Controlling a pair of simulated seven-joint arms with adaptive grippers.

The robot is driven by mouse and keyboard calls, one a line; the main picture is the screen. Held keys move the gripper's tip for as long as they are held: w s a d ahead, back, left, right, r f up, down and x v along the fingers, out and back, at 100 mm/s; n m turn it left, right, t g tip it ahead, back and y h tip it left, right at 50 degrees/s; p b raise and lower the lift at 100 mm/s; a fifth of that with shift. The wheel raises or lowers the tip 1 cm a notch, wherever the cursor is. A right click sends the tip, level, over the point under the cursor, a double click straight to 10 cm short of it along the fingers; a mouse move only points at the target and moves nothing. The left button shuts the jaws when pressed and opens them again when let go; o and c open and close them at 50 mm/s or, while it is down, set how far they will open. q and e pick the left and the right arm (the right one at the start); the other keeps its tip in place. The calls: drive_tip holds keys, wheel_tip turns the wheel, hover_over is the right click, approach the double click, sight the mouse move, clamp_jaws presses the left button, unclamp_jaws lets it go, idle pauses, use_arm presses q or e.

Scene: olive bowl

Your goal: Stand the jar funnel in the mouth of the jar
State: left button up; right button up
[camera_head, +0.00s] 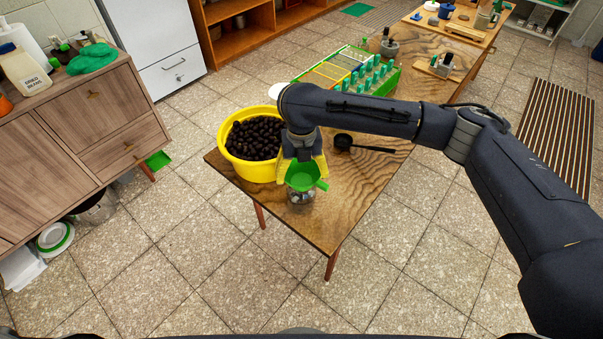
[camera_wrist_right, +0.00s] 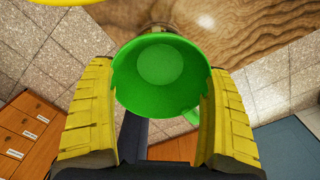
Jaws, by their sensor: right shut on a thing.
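The green jar funnel (camera_head: 306,178) is between the yellow fingers of my right gripper (camera_head: 303,168), which is shut on it. In the right wrist view the funnel (camera_wrist_right: 160,72) shows its wide bowl, with a yellow finger against each side. The clear glass jar (camera_head: 301,201) stands on the table near its front edge, right below the funnel in the head view. The funnel hides the jar's mouth, so I cannot tell whether its spout is in it or above it. My left gripper is not in view.
A yellow bowl of dark olives (camera_head: 252,140) stands just left of the gripper. A black ladle (camera_head: 362,145) lies to the right on the wooden table (camera_head: 345,190). A green-edged rack (camera_head: 350,72) is at the table's back. The table's front right is clear.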

sight(301, 181)
drive_tip(key=shift+f, duration=0.3)
drive_tip(key=shift+f, duration=0.1)
drive_tip(key=o, duration=0.9)
drive_tip(key=shift+o, duration=0.2)
wheel_tip(301, 181, up, 12)
